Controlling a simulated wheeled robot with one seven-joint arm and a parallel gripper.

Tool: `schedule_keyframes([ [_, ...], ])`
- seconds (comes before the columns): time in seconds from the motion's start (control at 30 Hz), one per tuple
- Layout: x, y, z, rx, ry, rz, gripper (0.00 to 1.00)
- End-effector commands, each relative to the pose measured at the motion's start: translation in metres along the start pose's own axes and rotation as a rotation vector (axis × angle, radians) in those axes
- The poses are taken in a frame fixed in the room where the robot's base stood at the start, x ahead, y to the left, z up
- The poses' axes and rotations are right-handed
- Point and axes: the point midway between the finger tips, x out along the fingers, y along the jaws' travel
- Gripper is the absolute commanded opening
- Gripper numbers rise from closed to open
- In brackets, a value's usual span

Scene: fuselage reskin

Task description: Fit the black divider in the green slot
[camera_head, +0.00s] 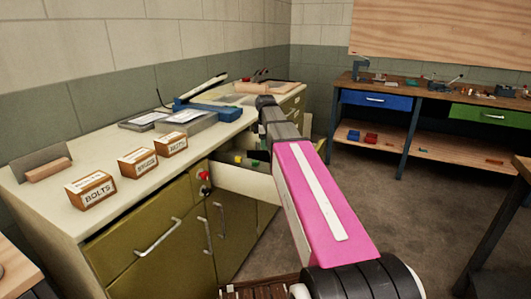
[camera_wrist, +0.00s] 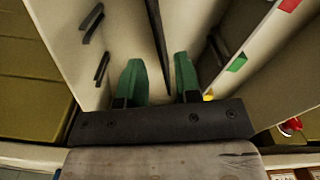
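The black divider (camera_wrist: 155,40) is seen nearly edge-on in the wrist view, as a thin dark strip inside the open pale drawer. Its near end lies between the two green fingers of my gripper (camera_wrist: 160,75). The fingers are apart, with a visible gap beside the strip, and I see no clear contact. A green mark (camera_wrist: 237,63) is on the drawer wall to the right, by dark slot pieces (camera_wrist: 214,50). A red mark (camera_wrist: 288,5) lies farther along that wall. In the head view my arm hides the gripper and much of the drawer (camera_head: 235,183).
Dark slot pieces (camera_wrist: 101,67) line the left drawer wall. A red knob (camera_wrist: 290,127) is beside the drawer. The counter (camera_head: 70,225) holds labelled boxes (camera_head: 138,161) and a blue tool (camera_head: 210,108). A workbench (camera_head: 430,95) stands at the back right, with open floor before it.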

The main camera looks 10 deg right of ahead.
Motion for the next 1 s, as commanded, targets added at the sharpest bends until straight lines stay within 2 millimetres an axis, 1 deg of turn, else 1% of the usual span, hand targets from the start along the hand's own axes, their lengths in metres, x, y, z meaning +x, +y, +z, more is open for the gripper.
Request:
schedule_keyframes([
  [0.03,-0.011,0.001,0.0,0.0,0.001,0.002,0.3],
  [0.2,-0.038,0.001,0.0,0.0,0.0,0.001,0.3],
  [0.4,-0.059,0.0,0.0,0.0,0.0,0.0,0.3],
  [0.6,-0.065,0.0,0.0,0.0,0.0,-0.001,0.3],
  [1.0,-0.065,0.0,0.0,0.0,0.0,-0.001,0.3],
])
